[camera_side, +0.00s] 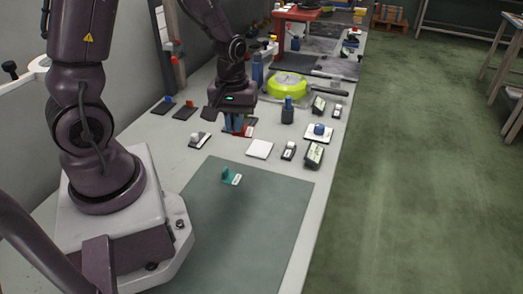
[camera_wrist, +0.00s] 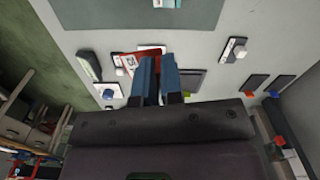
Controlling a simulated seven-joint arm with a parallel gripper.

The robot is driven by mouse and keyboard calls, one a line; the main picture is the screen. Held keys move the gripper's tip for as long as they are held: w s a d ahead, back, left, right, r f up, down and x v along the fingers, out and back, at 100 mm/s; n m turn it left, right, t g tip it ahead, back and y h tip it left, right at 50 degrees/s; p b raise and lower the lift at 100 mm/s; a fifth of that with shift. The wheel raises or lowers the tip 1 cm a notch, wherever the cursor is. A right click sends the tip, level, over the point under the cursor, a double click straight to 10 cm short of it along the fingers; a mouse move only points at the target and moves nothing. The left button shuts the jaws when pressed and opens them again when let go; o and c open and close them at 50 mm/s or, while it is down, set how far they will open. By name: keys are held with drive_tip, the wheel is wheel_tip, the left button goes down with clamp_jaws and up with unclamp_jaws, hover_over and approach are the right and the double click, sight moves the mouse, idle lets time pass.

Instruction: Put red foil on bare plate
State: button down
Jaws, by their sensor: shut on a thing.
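My gripper (camera_side: 238,127) hangs over the grey bench in the side view, with its two blue fingers (camera_wrist: 159,78) pointing away in the wrist view. The foil shows as a red patch below my gripper in the side view (camera_side: 250,127), partly hidden by the fingers. A bare white plate (camera_side: 260,149) lies flat on the bench, nearer the green mat than my gripper. In the wrist view the fingers and foil hide most of that area.
A green mat (camera_side: 250,235) holds a small teal piece (camera_side: 229,175). Right of the white plate are small dark blocks (camera_side: 314,155) and a plate with a blue knob (camera_side: 318,130). A knobbed dark plate (camera_side: 199,141) lies left. A yellow-green round object (camera_side: 288,86) stands behind.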

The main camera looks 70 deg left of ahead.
drive_tip(key=s+a+m, duration=0.1)
drive_tip(key=s+m, duration=0.1)
drive_tip(key=s, duration=0.3)
hover_over(253, 148)
drive_tip(key=f, duration=0.9)
drive_tip(key=shift+s+d, duration=0.15)
drive_tip(key=shift+s, duration=0.05)
drive_tip(key=shift+w+f, duration=0.2)
drive_tip(key=shift+f, duration=1.65)
drive_tip(key=shift+f, duration=0.1)
drive_tip(key=c, duration=1.3)
unclamp_jaws()
drive_tip(key=shift+o, duration=0.2)
